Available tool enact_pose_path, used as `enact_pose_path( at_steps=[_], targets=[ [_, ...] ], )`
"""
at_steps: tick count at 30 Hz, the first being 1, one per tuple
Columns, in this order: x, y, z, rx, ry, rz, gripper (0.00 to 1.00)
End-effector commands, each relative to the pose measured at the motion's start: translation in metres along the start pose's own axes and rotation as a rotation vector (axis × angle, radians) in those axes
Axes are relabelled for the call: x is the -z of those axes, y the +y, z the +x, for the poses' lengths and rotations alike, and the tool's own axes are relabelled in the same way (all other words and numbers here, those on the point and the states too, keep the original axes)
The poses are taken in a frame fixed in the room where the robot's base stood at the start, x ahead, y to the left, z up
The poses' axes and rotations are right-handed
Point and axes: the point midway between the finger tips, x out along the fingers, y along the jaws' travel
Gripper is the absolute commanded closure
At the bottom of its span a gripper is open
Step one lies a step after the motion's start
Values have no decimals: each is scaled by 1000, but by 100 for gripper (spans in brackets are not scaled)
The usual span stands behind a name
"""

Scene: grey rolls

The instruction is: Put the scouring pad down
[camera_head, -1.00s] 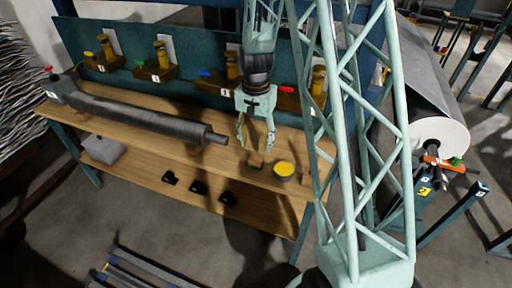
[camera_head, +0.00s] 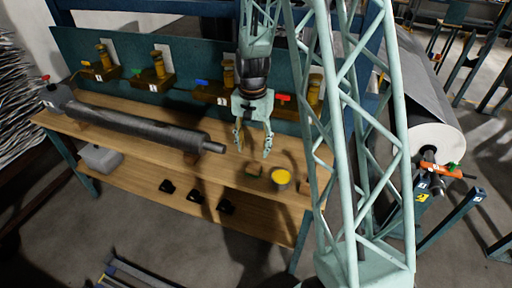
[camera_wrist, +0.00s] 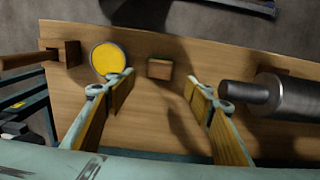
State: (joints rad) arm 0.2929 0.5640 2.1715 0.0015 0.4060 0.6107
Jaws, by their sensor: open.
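The scouring pad (camera_head: 254,170) is a small brown block with a green part, lying on the wooden bench top just left of a yellow-topped round tin. In the wrist view the pad (camera_wrist: 160,69) shows as a brown rectangle ahead of and between the finger ends. My gripper (camera_head: 253,148) is open and empty above the pad, with a gap between the fingertips and the pad. Both wood-coloured fingers show spread apart in the wrist view.
The yellow-topped tin (camera_head: 281,178) stands close right of the pad. A long grey roller (camera_head: 140,130) lies on the bench to the left. Numbered valve stations (camera_head: 155,82) line the back panel. Bare bench top (camera_head: 225,168) lies left of the pad.

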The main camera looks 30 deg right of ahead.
Motion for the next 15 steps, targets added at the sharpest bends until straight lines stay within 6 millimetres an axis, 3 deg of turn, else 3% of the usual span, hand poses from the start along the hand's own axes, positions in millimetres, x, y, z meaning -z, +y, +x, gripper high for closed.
enact_pose_path(
  at_steps=[8,15],
  targets=[
    [-7,-2,-20,7,9,-27,52],
    [-24,-4,-62,20,30,-88,52]
  ],
)
